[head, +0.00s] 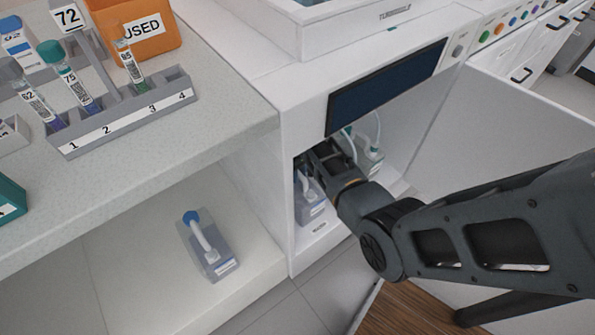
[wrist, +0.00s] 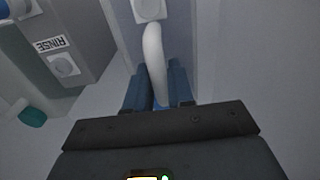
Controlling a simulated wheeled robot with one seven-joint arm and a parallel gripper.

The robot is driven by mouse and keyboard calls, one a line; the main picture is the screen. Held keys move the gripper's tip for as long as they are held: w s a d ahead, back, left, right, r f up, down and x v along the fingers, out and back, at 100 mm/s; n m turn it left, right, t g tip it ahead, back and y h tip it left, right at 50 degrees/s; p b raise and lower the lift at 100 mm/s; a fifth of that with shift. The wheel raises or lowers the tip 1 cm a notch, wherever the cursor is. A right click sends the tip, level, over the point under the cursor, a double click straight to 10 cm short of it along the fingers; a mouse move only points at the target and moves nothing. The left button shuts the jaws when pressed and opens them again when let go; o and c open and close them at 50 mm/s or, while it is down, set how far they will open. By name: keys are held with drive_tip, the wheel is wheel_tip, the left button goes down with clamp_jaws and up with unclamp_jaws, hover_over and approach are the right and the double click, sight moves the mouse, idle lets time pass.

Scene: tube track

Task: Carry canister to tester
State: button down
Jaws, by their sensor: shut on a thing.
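The tester (head: 290,70) is a white machine with a dark screen and an open bay below it. My gripper (head: 316,162) reaches into this bay. It is shut on the white curved handle of a blue-grey canister (head: 310,198), which stands upright at the bay's left side, partly hidden by my gripper. In the wrist view the handle (wrist: 154,55) runs between my blue fingers (wrist: 160,85). Another canister (head: 210,250), translucent with a blue cap and white handle, stands on the lower shelf to the left, apart from my gripper.
A teal-capped bottle (head: 368,157) with a tube stands deeper in the bay. The bay's open door (head: 490,130) lies to the right. A tube rack (head: 125,120) and an orange USED bin (head: 140,25) stand on the counter. The wrist view shows a RINSE label (wrist: 52,44).

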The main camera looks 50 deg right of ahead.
idle(0.3)
drive_tip(key=c, duration=0.9)
unclamp_jaws()
drive_tip(key=shift+s+f, duration=0.15)
drive_tip(key=shift+f, duration=0.05)
drive_tip(key=shift+r, duration=0.2)
